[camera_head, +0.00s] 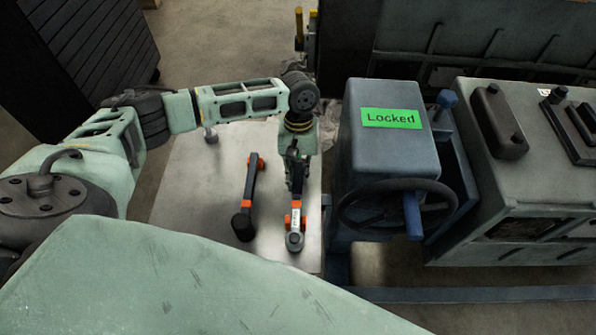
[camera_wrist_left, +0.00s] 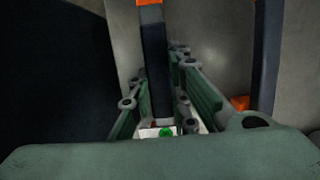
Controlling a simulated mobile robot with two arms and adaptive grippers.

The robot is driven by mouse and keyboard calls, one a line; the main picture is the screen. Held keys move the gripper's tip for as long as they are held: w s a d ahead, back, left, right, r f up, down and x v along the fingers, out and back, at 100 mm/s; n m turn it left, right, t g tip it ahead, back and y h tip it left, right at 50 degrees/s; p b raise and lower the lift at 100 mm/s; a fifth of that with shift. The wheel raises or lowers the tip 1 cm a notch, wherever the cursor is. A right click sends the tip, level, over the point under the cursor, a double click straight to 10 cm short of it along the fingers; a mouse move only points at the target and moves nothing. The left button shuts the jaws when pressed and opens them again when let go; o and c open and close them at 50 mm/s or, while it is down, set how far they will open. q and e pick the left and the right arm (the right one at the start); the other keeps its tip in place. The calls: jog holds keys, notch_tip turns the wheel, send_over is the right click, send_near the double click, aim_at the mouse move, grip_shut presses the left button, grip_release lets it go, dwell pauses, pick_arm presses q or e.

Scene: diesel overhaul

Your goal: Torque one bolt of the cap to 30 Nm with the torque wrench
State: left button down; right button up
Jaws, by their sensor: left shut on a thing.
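My left gripper (camera_head: 296,182) reaches down over the grey bench and is shut on a dark tool with orange bands and a white label, which looks like the torque wrench (camera_head: 295,222). Its round head points to the front of the bench. In the left wrist view, the gripper's green fingers (camera_wrist_left: 167,95) stand on both sides of the wrench's dark handle (camera_wrist_left: 155,60). A white label with a green spot shows there between the fingers. I cannot tell whether the wrench touches the bench. I cannot make out the cap or its bolts. My right gripper is not in view.
A second dark tool with orange parts (camera_head: 247,197) lies left of the wrench on the bench (camera_head: 185,200). A blue-grey stand with a handwheel and a green "Locked" sign (camera_head: 391,118) is right of the bench. A grey engine block (camera_head: 510,190) is farther right.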

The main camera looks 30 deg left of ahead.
pick_arm(q)
jog(key=shift+f, duration=0.6)
jog(key=c, duration=1.6)
grip_release()
jog(key=shift+c, duration=0.2)
jog(key=shift+o, duration=0.3)
